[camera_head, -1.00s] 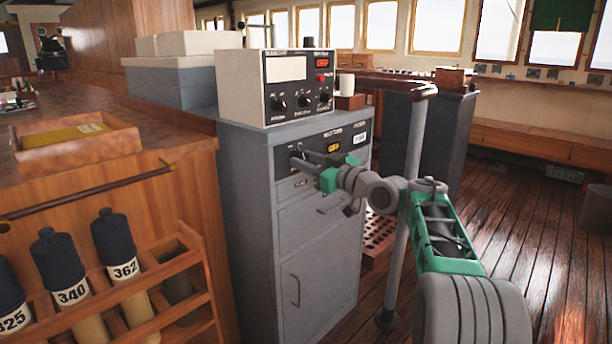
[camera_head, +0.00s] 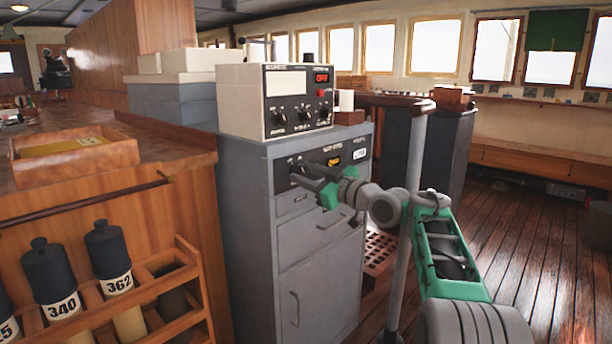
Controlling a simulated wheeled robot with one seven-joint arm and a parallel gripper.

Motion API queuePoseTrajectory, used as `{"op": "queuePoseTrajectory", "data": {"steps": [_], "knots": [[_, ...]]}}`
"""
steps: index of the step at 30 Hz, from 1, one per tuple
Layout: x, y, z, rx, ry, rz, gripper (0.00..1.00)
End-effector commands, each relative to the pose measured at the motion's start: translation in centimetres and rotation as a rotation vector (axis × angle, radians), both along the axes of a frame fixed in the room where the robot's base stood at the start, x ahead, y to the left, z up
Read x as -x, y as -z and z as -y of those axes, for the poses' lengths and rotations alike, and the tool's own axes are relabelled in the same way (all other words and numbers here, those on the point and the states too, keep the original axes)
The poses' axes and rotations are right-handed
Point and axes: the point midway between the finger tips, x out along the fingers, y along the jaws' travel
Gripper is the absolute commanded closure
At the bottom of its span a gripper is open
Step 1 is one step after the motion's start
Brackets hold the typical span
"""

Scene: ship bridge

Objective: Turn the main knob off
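A grey cabinet (camera_head: 246,200) stands in the middle, with a black control panel (camera_head: 312,162) across its upper front. My gripper (camera_head: 294,173) reaches in from the right, its fingertips at the left end of this panel. A knob there is hidden or too small to make out behind the fingers. I cannot tell whether the fingers are closed on it. On the cabinet sits a beige instrument box (camera_head: 243,100) with small black knobs, a red button and a small display (camera_head: 321,78) lit with red characters that look like "OFF". My gripper is below this box.
A wooden counter (camera_head: 170,140) with an open tray (camera_head: 75,165) stands at the left. A rack of numbered bottles (camera_head: 118,285) is below it. A grey pole (camera_head: 404,260) rises behind my arm. Open plank floor (camera_head: 535,240) lies at the right.

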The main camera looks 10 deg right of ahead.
Motion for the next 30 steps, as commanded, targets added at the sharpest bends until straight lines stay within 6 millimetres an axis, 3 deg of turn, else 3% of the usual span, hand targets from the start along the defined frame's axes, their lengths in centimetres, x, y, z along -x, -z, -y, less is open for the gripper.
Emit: {"op": "queuePoseTrajectory", "data": {"steps": [6,14,24,30], "knots": [[0.0,0.0,0.0,-0.001,-0.001,0.0,0.46],[0.2,0.0,0.1,-0.001,-0.001,-0.001,0.46],[5.2,0.1,3.7,-0.002,0.003,-0.001,0.46],[6.5,0.4,4.5,-0.001,-0.001,0.0,0.46]]}}
